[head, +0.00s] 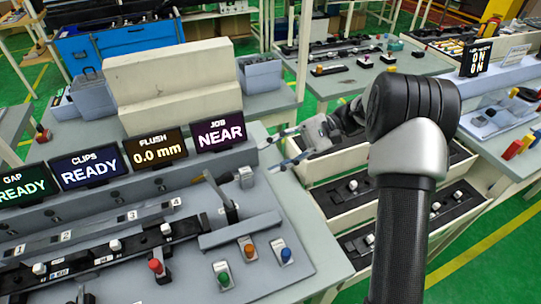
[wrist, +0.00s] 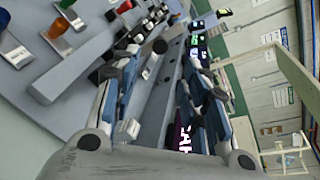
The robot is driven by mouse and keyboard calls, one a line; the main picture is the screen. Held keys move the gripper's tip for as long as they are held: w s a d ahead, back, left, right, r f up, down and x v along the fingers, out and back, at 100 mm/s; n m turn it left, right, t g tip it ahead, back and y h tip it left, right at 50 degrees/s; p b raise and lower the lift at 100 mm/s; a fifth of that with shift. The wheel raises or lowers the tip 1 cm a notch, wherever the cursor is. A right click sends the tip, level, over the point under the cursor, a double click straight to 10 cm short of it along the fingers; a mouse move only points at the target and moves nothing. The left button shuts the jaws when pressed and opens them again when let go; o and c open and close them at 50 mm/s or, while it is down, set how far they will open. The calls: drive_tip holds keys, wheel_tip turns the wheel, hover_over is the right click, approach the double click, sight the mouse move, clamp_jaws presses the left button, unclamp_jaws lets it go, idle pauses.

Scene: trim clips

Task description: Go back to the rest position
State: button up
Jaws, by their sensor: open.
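My gripper (head: 268,155) is open and empty. It hangs in the air near the right end of the fixture bench, pointing left, just right of the JOB display (head: 218,134). In the wrist view the two fingers of my gripper (wrist: 162,55) stand apart with nothing between them. My dark arm (head: 405,200) crosses the right part of the head view. A black trim strip (head: 130,245) with several white clips lies on the bench fixture, beside marks numbered 1 to 4.
Displays read GAP READY, CLIPS READY (head: 88,171), FLUSH 0.0 mm and JOB NEAR. A lever (head: 226,197) stands upright near green, orange and blue buttons (head: 281,250). Trays with clipped strips (head: 350,187) lie under my arm. A grey bin (head: 261,73) stands behind the displays.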

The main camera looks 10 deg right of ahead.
drive_tip(key=s+a+r+n+t+h, duration=0.1)
drive_tip(key=s+r+h, duration=0.25)
drive_tip(key=s, duration=0.35)
drive_tip(key=s+a+r+n+h, duration=0.1)
drive_tip(key=s+r+n+h, duration=0.15)
drive_tip(key=s+h, duration=0.3)
drive_tip(key=s+d+n+t+h, duration=0.2)
drive_tip(key=s+d+t+h, duration=0.3)
drive_tip(key=s, duration=0.8)
drive_tip(key=shift+d+f+n+t+h, duration=0.15)
drive_tip(key=shift+d+n+t+h, duration=0.25)
drive_tip(key=shift+d+t, duration=0.65)
drive_tip(key=shift+a, duration=0.25)
drive_tip(key=shift+c, duration=0.9)
